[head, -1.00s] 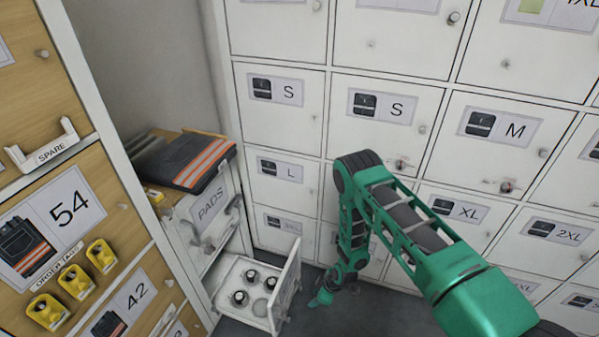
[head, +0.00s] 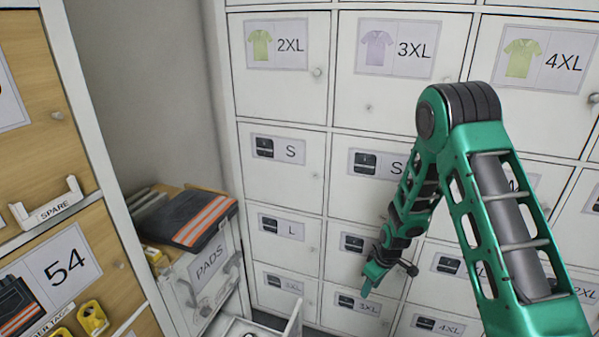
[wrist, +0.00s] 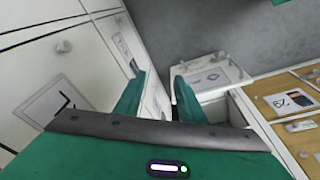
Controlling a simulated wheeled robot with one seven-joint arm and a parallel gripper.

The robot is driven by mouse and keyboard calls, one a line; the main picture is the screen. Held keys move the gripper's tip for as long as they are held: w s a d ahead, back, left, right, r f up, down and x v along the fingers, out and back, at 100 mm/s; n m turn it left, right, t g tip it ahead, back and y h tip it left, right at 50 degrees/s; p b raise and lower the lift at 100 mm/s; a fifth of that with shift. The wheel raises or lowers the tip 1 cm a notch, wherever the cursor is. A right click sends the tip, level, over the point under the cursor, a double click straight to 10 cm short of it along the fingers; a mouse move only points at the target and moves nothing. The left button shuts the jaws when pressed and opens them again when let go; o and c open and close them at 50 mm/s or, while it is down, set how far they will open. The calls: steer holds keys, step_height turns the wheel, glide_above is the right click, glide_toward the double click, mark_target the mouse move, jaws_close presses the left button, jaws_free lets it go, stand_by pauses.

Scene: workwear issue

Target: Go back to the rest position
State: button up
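My gripper (head: 372,277) hangs in front of the lower locker doors in the head view, at the end of my green arm. In the wrist view its two green fingers (wrist: 160,95) stand apart, with nothing seen between them. The arm is raised and bent. The gripper is clear of the open drawer and to the right of it.
An open drawer (head: 293,318) juts out below the PADS unit (head: 208,270), which has folded dark trousers (head: 190,220) with orange bands on top. White lockers (head: 285,185) stand behind. Wooden cabinet fronts (head: 95,240) are on the left. Grey floor shows in the wrist view (wrist: 215,40).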

steer(key=s+d+r+m+h, duration=0.1)
steer(key=s+d+r+m, duration=0.1)
steer(key=s+d+r, duration=0.45)
steer(key=s+d+r+m, duration=0.2)
steer(key=d+r, duration=0.1)
steer(key=r, duration=0.6)
steer(key=s+d+r+m+h, duration=0.1)
steer(key=s+d+r+m, duration=0.1)
steer(key=s+d+r, duration=0.35)
steer(key=s+d+r+m, duration=0.1)
steer(key=s+r+m, duration=0.3)
steer(key=s, duration=0.8)
steer(key=s+d+r+m+g+y, duration=0.1)
steer(key=s+r+m, duration=0.3)
steer(key=s+r, duration=0.5)
steer(key=s, duration=0.2)
steer(key=shift+s+d+r+g, duration=0.15)
steer(key=shift+s+g, duration=0.15)
steer(key=shift+s, duration=0.1)
steer(key=shift+w+f, duration=0.25)
steer(key=shift+w, duration=0.35)
